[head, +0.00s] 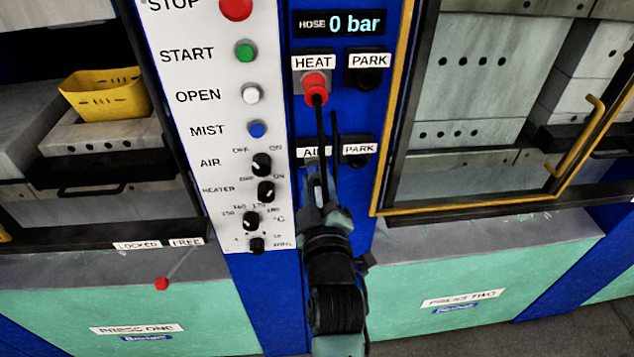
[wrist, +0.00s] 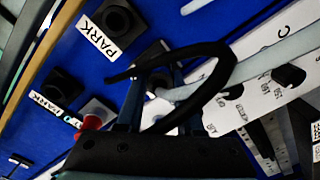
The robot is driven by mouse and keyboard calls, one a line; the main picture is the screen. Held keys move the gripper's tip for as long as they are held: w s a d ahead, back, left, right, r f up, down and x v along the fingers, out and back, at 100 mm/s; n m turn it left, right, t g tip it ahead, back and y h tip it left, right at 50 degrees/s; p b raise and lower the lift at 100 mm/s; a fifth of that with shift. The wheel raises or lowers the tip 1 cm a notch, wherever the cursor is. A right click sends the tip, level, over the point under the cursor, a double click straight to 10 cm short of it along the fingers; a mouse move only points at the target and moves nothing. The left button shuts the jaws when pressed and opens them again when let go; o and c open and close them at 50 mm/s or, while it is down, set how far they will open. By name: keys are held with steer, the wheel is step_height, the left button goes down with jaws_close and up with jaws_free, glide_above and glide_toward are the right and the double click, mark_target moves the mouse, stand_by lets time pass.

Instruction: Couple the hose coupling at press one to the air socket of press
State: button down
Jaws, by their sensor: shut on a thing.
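My gripper (head: 318,178) is at the blue panel of press one, right at the AIR label (head: 313,152), and covers most of the air socket. In the wrist view, my gripper (wrist: 156,82) is shut on the hose coupling, which is mostly hidden between the fingers. A black hose (wrist: 232,68) loops from there across the fingers. Behind the loop a dark socket (wrist: 156,52) partly shows. Whether the coupling is seated in it or in front of it, I cannot tell. The hose display (head: 343,23) reads 0 bar.
A red plug (head: 315,86) with a black cable sits in the HEAT socket above. Two PARK sockets, the upper one (head: 366,74) and the lower one (head: 358,160), are at right. Knobs and buttons are on the white panel (head: 205,120). Press two's yellow-framed door (head: 393,110) stands close right.

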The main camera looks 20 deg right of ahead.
steer(key=c, duration=0.9)
jaws_free()
steer(key=shift+r, duration=0.1)
steer(key=shift+c, duration=0.2)
steer(key=o, duration=0.5)
steer(key=shift+w, duration=0.15)
steer(key=shift+b+v, duration=1.85)
steer(key=shift+v, duration=4.7)
